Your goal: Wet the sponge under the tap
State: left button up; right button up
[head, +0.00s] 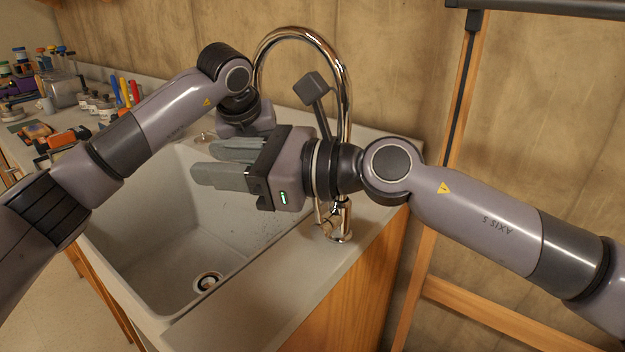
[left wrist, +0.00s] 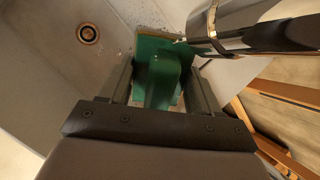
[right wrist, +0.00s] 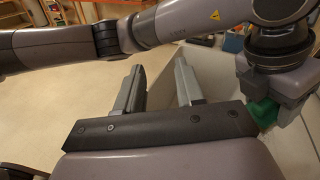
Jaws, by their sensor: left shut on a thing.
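The green sponge (left wrist: 160,70) is between the fingers of my left gripper (left wrist: 161,88), which is shut on it. The sponge also shows beside the left gripper in the right wrist view (right wrist: 263,112); in the head view my right gripper hides it. The chrome tap (head: 345,75) arches over the sink, and its spout (left wrist: 212,25) is close to the sponge in the left wrist view. I cannot tell whether water is running. My right gripper (head: 205,163) is open and empty over the sink, in front of the left gripper. It partly hides the tap.
The grey sink (head: 150,250) has a drain (head: 207,282) and dark specks or drops on its floor. Pens, jars and tools (head: 65,137) crowd the counter at the left. A wooden frame (head: 480,315) stands at the right. The front of the sink is free.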

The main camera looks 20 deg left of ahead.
jog(key=w+h, duration=0.1)
jog(key=h, duration=0.2)
notch_tip(320, 180, up, 2)
jog(key=m+t+h, duration=0.4)
jog(key=m+h, duration=0.5)
jog(key=h, duration=0.2)
send_over(318, 206)
jog(key=s+d, duration=0.2)
jog(key=s, duration=0.1)
jog(key=x, duration=1)
jog(key=shift+w+a+f, duration=0.15)
jog(key=shift+w+f, duration=0.05)
jog(key=shift+w, duration=0.2)
grip_shut()
